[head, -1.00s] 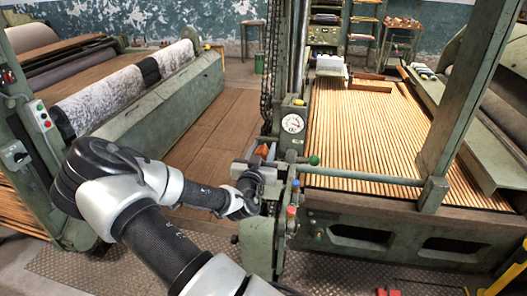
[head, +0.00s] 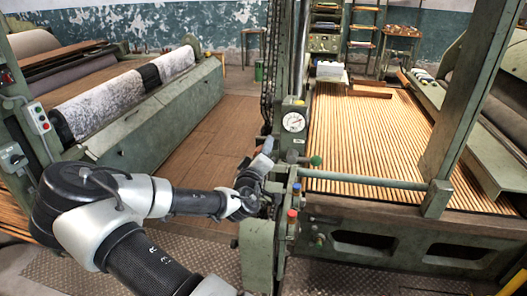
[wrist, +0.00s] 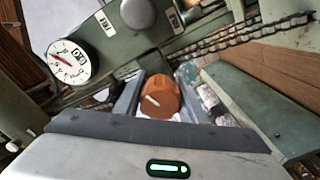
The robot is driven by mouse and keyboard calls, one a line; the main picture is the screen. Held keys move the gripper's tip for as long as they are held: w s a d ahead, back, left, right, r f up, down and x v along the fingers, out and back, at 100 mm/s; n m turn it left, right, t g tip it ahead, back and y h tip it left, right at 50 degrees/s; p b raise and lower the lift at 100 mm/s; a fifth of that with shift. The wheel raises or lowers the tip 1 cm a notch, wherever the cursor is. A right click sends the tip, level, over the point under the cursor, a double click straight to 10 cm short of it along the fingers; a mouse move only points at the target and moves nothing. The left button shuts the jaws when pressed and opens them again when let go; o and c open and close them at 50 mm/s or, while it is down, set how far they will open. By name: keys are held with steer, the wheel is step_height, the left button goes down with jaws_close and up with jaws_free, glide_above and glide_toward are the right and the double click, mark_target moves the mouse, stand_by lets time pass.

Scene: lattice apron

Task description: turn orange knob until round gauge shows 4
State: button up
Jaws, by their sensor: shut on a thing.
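The orange knob (wrist: 160,97) with a pale pointer line sits between the two fingers of my gripper (wrist: 165,100) in the wrist view. The fingers are shut on its sides. In the head view my gripper (head: 262,160) is at the green machine post and hides the knob. The round white gauge (head: 294,121) stands on the post just above and to the right of the gripper. It also shows at the left in the wrist view (wrist: 69,62), tilted, with a red needle. Its numbers are too small to read surely.
A green ball-ended lever (head: 316,161) is close to the right of the gripper. Red (head: 292,214) and blue (head: 296,187) controls sit below it. A chain (wrist: 240,38) runs near the knob. The wooden floor (head: 215,130) left of the post is clear.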

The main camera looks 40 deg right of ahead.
steer(key=shift+f+n+b, duration=0.15)
steer(key=shift+n+b, duration=0.8)
steer(key=shift+n, duration=8.15)
steer(key=o, duration=0.8)
